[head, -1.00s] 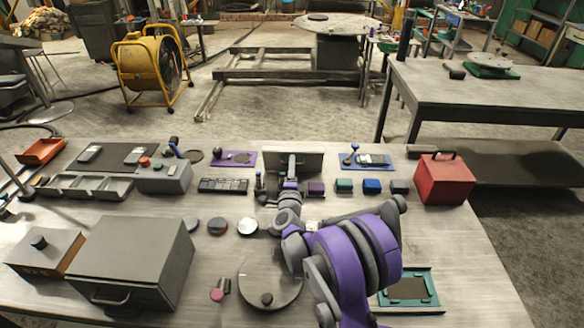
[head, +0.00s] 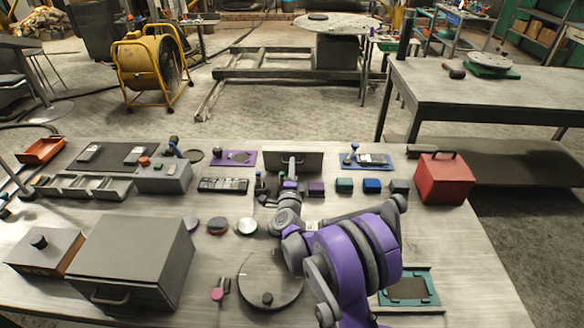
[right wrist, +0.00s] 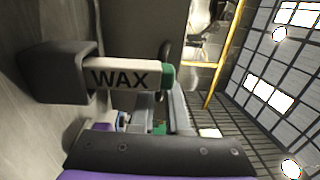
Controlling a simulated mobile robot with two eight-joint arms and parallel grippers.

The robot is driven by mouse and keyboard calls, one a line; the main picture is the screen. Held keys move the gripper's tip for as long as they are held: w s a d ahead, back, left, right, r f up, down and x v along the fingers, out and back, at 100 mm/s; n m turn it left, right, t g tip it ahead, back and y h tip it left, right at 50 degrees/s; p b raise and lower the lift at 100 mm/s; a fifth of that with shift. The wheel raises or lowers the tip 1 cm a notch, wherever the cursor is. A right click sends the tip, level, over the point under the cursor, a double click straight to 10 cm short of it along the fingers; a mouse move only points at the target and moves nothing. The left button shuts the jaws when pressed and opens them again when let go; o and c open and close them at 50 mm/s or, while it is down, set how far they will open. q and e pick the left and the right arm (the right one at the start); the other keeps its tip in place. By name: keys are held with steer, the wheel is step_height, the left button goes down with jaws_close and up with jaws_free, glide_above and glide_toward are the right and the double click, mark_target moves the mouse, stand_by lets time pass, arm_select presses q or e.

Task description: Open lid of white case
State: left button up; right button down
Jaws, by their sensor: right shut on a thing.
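The lid of the white case (head: 311,160) shows in the head view as a flat grey panel standing up at the back middle of the table. The case body below it is mostly hidden by my arm. In the right wrist view, the lid (right wrist: 135,35) is a dark face beyond the fingers, which show only in part. My left gripper is not in view.
A white WAX stick (right wrist: 120,77) with a green cap stands in a dark block beside the gripper. Several small blocks, including a blue one (head: 372,186), sit to the right. A red box (head: 445,180) stands farther right. A grey cabinet (head: 135,255) stands at front left.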

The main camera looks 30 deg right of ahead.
stand_by(0.8)
steer(key=shift+w+d+r, duration=0.5)
steer(key=shift+w+r, duration=0.35)
steer(key=c, duration=0.9)
jaws_free()
steer(key=shift+s+r, duration=0.1)
steer(key=shift+s+a, duration=0.15)
steer(key=b+v, duration=0.2)
steer(key=v, duration=0.8)
steer(key=shift+s+a, duration=0.1)
steer(key=shift+s, duration=0.1)
